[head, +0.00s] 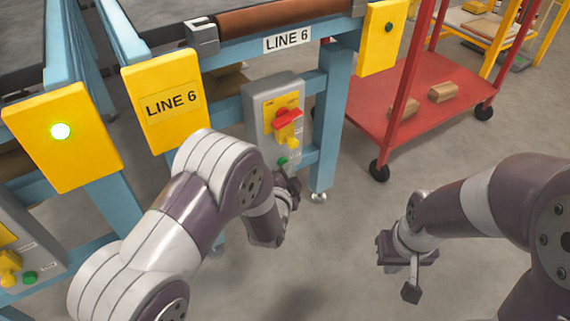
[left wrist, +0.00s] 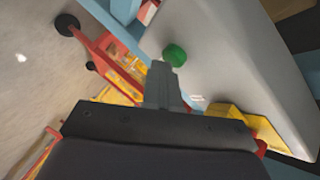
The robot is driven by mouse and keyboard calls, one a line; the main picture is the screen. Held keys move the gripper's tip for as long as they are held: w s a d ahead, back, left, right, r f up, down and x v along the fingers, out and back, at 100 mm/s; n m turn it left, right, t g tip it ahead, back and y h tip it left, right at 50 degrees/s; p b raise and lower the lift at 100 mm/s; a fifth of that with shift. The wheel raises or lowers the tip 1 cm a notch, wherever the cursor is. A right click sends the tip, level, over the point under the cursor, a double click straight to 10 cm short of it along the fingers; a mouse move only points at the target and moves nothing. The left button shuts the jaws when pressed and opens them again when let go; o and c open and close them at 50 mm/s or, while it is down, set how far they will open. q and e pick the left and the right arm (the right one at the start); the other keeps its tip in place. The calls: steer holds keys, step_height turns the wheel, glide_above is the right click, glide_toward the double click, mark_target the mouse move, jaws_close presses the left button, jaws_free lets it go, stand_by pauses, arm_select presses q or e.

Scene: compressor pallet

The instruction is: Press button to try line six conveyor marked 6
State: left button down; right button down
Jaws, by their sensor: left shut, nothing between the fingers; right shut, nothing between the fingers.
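The grey control box (head: 258,108) of line 6 hangs on the blue conveyor frame. It carries a red rotary switch (head: 287,120) on a yellow plate, a yellow knob (head: 292,144) and a green button (head: 281,160) at the bottom. My left gripper (head: 294,184) is shut and empty, just below the green button. In the left wrist view the shut fingertips (left wrist: 162,72) point close beside the green button (left wrist: 174,54); I cannot tell whether they touch it. My right gripper (head: 411,285) is shut and empty over open floor.
Another yellow panel (head: 60,160) has a lit green lamp; the right one (head: 383,38) has a dark lamp. A second control box (head: 42,252) stands lower left. A red cart (head: 420,105) stands right.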

arm_select(q)
steer(key=shift+s+d, duration=0.45)
steer(key=shift+s, duration=0.3)
steer(key=shift+d+p, duration=0.1)
steer(key=shift+p, duration=0.2)
steer(key=s+d, duration=0.1)
steer(key=s, duration=0.1)
steer(key=s+d+p, duration=0.1)
steer(key=s, duration=0.1)
steer(key=shift+d, duration=0.4)
